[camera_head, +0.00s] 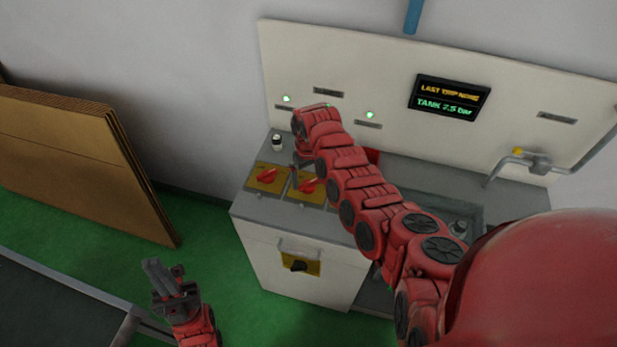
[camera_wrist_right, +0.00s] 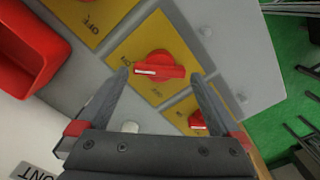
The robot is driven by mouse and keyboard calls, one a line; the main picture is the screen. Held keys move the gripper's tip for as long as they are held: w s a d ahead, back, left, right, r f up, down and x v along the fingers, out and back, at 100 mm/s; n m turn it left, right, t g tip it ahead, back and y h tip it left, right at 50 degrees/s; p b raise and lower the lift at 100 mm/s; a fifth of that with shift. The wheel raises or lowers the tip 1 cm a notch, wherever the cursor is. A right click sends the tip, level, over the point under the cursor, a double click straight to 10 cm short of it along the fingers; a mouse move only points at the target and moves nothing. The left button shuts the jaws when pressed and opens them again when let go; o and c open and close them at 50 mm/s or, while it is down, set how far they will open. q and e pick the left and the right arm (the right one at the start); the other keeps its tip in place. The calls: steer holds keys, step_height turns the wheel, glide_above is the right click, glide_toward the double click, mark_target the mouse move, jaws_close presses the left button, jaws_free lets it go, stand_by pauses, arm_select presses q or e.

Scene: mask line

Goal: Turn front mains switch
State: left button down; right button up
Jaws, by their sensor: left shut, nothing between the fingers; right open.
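Red rotary switches sit on yellow plates on the cabinet top, one at the left (camera_head: 266,177) and one beside it (camera_head: 310,186). My right gripper (camera_head: 297,164) is above the second one. In the right wrist view, my open gripper (camera_wrist_right: 158,76) points at that red switch (camera_wrist_right: 160,66), whose handle lies between the fingertips; contact is unclear. The left switch (camera_wrist_right: 198,121) shows partly behind a finger. I cannot tell which is the front mains switch. My left gripper (camera_head: 163,276) is shut and empty, away from the cabinet.
A back panel (camera_head: 350,70) carries green lights and a display (camera_head: 449,99). A red bin (camera_wrist_right: 30,45) stands near the switches, and a small white-and-black object (camera_head: 277,142) is behind them. A pipe (camera_head: 520,160) is at right. Brown sheets (camera_head: 75,150) lean at left.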

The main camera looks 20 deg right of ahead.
steer(key=shift+f, duration=0.85)
steer(key=c, duration=1.1)
steer(key=shift+o, duration=0.2)
